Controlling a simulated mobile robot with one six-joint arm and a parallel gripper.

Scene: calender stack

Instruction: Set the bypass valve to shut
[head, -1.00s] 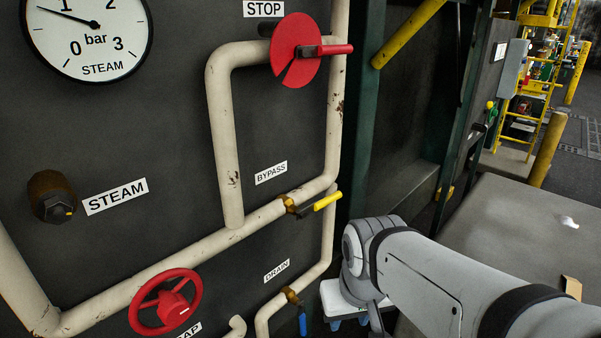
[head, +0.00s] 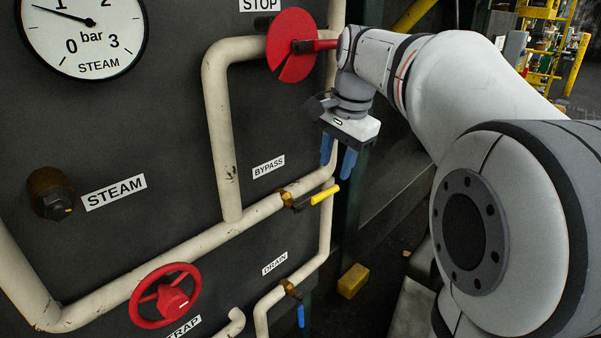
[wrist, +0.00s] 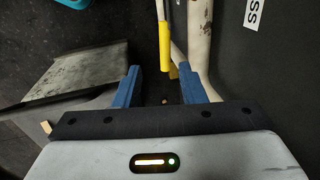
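The bypass valve is a brass body (head: 287,198) on the cream pipe under the BYPASS label (head: 269,167). Its yellow-handled lever (head: 325,194) points right and slightly up, roughly along the pipe. My gripper (head: 337,158) hangs just above the yellow handle with its blue fingers pointing down. It is open and empty. In the wrist view, the yellow handle (wrist: 165,46) lies ahead of the gap between the blue fingers (wrist: 160,85). I see no contact with the handle.
A red disc (head: 291,45) with a red lever sits above, close to my wrist. A red handwheel (head: 166,295) and the blue-handled drain valve (head: 301,315) are below. Cream pipes (head: 218,130) run close to the gripper. A yellow block (head: 352,281) lies low at right.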

